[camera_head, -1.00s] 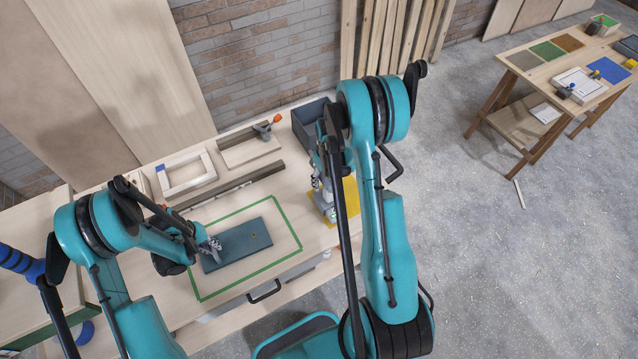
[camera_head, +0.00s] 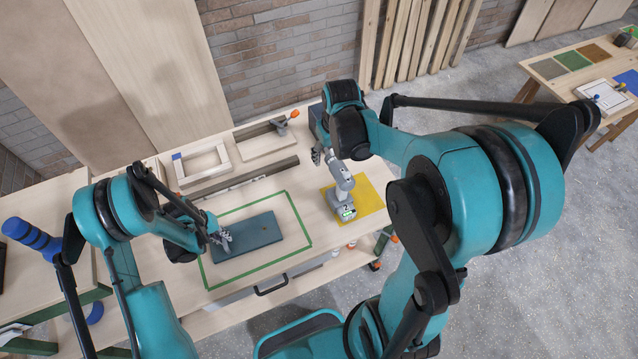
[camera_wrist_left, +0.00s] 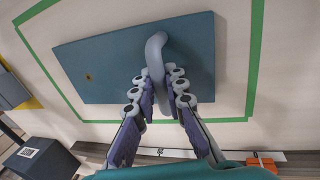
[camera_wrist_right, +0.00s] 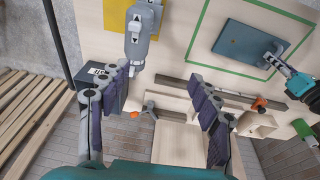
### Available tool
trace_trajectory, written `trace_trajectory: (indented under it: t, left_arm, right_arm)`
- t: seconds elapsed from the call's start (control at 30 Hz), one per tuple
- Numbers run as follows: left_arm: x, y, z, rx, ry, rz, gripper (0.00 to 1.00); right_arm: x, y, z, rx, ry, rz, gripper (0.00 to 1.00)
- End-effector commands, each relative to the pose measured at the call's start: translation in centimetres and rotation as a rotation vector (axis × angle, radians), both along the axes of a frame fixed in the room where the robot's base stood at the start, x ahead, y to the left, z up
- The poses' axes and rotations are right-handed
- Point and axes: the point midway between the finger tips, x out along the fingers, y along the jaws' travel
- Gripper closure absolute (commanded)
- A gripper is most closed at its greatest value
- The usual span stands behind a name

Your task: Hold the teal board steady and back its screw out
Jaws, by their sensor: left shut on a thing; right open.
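The teal board (camera_head: 250,240) lies flat on the bench inside a green tape outline. A brass-coloured screw (camera_wrist_left: 88,77) shows near its end away from my left gripper. My left gripper (camera_head: 222,240) is shut on the board's bent grey handle (camera_wrist_left: 157,62), between its fingers in the left wrist view. A grey power driver (camera_head: 342,190) stands on a yellow mat (camera_head: 370,204), right of the board. My right gripper (camera_wrist_right: 160,78) is open and empty beside the driver, which also shows just beyond its fingertips in the right wrist view (camera_wrist_right: 137,40).
A dark bin (camera_wrist_left: 40,160) stands at the bench's back edge. Along the back lie a long dark rail (camera_head: 245,180), a pale frame (camera_head: 202,165) and a clamp with an orange knob (camera_head: 294,114). Bare bench (camera_head: 300,180) lies between board and mat.

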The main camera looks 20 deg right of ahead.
Motion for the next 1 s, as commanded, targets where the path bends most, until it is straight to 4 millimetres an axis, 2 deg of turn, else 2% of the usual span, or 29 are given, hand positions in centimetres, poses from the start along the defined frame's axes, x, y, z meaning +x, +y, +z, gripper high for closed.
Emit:
trace_trajectory:
  t: [0.03, 0.2, 0.4, 0.7, 1.0]
  left_arm:
    - [0.0, 0.0, 0.0, 0.000, 0.000, 0.000, 1.00]
    - [0.0, 0.0, 0.0, 0.000, 0.000, 0.000, 1.00]
    - [0.0, 0.0, 0.0, 0.000, 0.000, 0.000, 1.00]
    - [0.0, 0.0, 0.0, 0.000, 0.000, 0.000, 1.00]
    - [0.0, 0.0, 0.0, 0.000, 0.000, 0.000, 1.00]
  right_arm:
    - [-1.0, 1.0, 1.3, -0.003, -0.028, 0.005, 0.37]
    - [-3.9, 3.8, 4.7, -0.007, -0.132, 0.005, 0.37]
    - [-7.8, 6.6, 7.1, 0.003, -0.253, 0.010, 0.37]
    - [-11.9, 9.2, 7.9, 0.031, -0.391, 0.014, 0.37]
    - [-12.8, 9.7, 7.9, 0.041, -0.427, 0.013, 0.37]
